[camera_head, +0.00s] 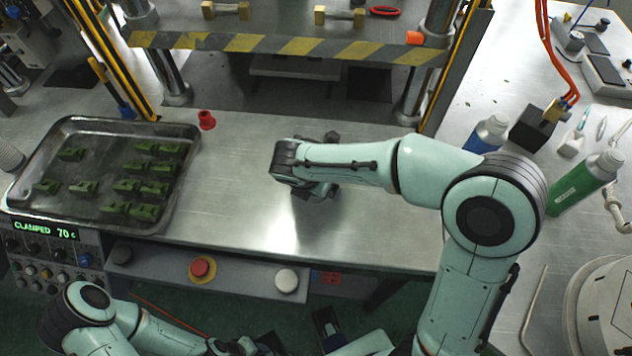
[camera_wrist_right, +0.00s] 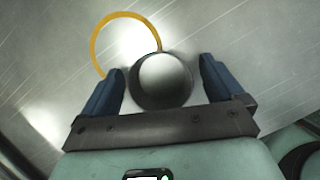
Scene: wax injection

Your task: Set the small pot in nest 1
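A small round metal pot (camera_wrist_right: 163,82) with a dark rim shows in the right wrist view, between the two blue fingers of my right gripper (camera_wrist_right: 162,85). There is a gap on each side of it, so the fingers are open around it and not gripping. A thin yellow loop (camera_wrist_right: 95,35) curves beside the pot and meets its rim. In the head view my right gripper (camera_head: 318,188) is low over the bare bench and hides the pot. My left arm is at the bottom left; its fingers are not clear. I cannot identify nest 1.
A metal tray (camera_head: 30,203) of green pieces is at the left. A small red item (camera_head: 206,120) stands near it. A press with striped edge (camera_head: 290,46) is behind. The bench (camera_head: 235,190) is clear left of my right gripper.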

